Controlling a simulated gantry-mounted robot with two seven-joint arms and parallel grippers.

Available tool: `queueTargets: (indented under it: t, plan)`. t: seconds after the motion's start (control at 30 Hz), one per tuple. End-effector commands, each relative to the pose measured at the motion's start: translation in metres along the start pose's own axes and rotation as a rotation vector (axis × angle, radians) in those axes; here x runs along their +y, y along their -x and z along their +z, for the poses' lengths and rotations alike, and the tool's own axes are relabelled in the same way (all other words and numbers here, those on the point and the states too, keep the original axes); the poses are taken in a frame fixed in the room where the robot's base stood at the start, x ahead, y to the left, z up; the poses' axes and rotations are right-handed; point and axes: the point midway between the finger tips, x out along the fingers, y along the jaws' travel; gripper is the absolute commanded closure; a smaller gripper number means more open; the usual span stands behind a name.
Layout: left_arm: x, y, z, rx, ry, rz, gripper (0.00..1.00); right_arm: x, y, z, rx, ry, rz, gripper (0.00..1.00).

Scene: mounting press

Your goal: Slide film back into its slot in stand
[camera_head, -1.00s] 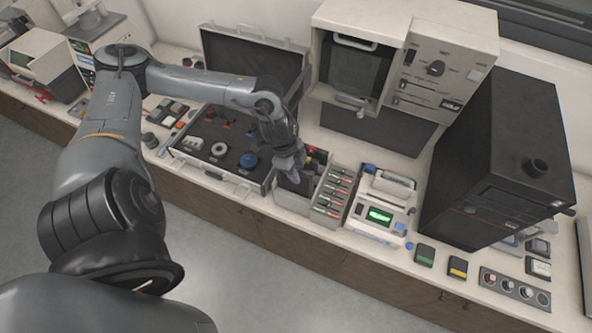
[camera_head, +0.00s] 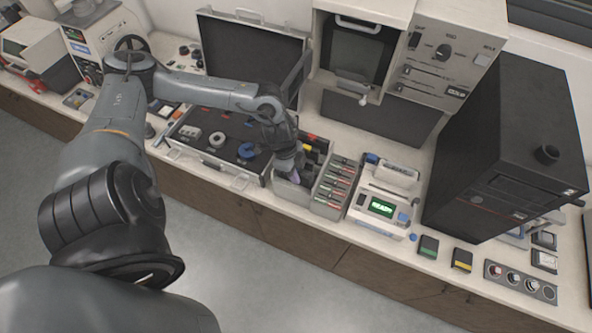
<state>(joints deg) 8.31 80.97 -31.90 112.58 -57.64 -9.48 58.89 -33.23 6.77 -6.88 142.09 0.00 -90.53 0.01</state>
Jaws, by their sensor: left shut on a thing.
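My left gripper (camera_head: 294,176) points down at the grey stand (camera_head: 291,193) in the middle of the counter. It is shut on the film, which is too small and too covered by the fingers to make out clearly. The gripper tips are at the stand's open top, and I cannot tell how deep the film sits in a slot. A purplish patch shows at the fingertips. My right gripper is not in view.
A rack of red and green items (camera_head: 335,187) stands just right of the stand. An open black case (camera_head: 215,150) lies to its left. A white device with a green display (camera_head: 381,207) and a tall black cabinet (camera_head: 505,150) stand further right.

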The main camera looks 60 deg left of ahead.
Motion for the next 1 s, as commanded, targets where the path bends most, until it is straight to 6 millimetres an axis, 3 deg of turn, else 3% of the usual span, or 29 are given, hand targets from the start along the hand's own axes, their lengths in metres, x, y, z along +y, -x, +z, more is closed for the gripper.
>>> queueTargets:
  t: [0.43,0.47,0.63,1.0]
  plan:
    - [0.0,-0.01,0.0025,0.001,0.001,0.0,1.0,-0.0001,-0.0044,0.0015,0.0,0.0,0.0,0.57]
    - [0.0,-0.01,0.0025,0.001,0.001,0.0,0.76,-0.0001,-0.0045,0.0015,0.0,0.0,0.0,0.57]
    - [0.0,-0.0099,0.0025,0.001,0.001,0.0,0.5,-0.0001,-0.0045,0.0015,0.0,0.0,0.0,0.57]
    - [-0.0004,-0.0068,0.0029,0.0,0.0,-0.001,0.5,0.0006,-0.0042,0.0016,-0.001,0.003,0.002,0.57]
